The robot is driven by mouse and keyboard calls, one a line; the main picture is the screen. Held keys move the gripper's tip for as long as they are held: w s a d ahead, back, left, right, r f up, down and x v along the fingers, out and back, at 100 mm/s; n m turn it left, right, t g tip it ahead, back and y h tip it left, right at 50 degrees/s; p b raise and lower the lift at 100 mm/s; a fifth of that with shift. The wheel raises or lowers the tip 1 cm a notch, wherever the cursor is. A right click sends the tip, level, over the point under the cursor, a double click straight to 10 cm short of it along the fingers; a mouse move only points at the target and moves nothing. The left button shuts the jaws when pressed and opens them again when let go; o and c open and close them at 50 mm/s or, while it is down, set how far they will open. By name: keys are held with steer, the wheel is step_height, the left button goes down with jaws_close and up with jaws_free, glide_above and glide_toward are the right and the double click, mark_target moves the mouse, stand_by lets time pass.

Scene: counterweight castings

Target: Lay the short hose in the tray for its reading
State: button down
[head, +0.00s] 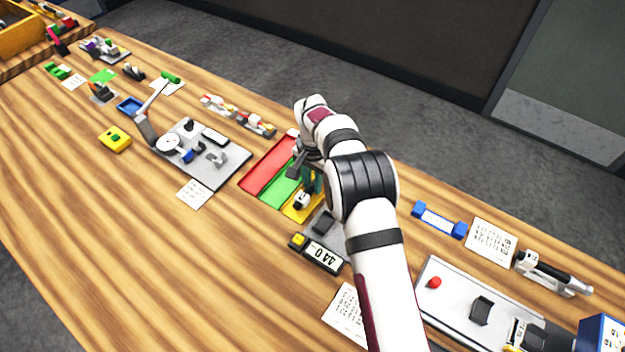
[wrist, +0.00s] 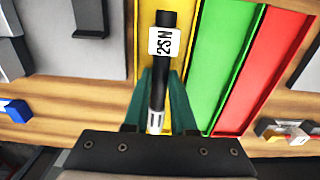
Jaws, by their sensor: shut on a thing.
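My gripper (wrist: 160,108) has teal fingers and is shut on the short hose (wrist: 158,92). The hose is black, with a white label reading 2SN and a silver slotted end towards the gripper. In the wrist view it lies over the yellow tray (wrist: 183,50), lengthwise along it. I cannot tell whether it touches the tray floor. The green tray (wrist: 222,65) and the red tray (wrist: 270,60) lie beside it. In the head view, the red tray (head: 268,165), green tray (head: 279,188) and yellow tray (head: 292,214) sit side by side, partly hidden by my arm.
A grey device with a digital display (head: 323,255) and yellow button stands just in front of the yellow tray. A grey plate with fixtures (head: 200,152) is left of the trays. A blue-ended part (head: 438,219) and a card (head: 490,241) lie right. Bare wood lies in front.

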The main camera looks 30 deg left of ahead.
steer(key=shift+f, duration=0.2)
steer(key=c, duration=0.7)
jaws_free()
steer(key=shift+o, duration=0.2)
steer(key=shift+r, duration=3.5)
steer(key=shift+d+r, duration=0.15)
steer(key=s+d+r+m, duration=0.1)
steer(key=s+d+r, duration=0.1)
steer(key=d+r, duration=0.75)
steer(key=s+d+r+m, duration=0.25)
steer(key=d+r, duration=0.35)
steer(key=d, duration=0.7)
steer(key=s+d+f+m+y, duration=0.1)
steer(key=s+d, duration=0.5)
steer(key=s, duration=0.4)
steer(key=s+d+f+m, duration=0.1)
steer(key=s+d, duration=0.4)
steer(key=s, duration=0.5)
steer(key=shift+s+d+y, duration=0.2)
steer(key=shift+d+y, duration=0.2)
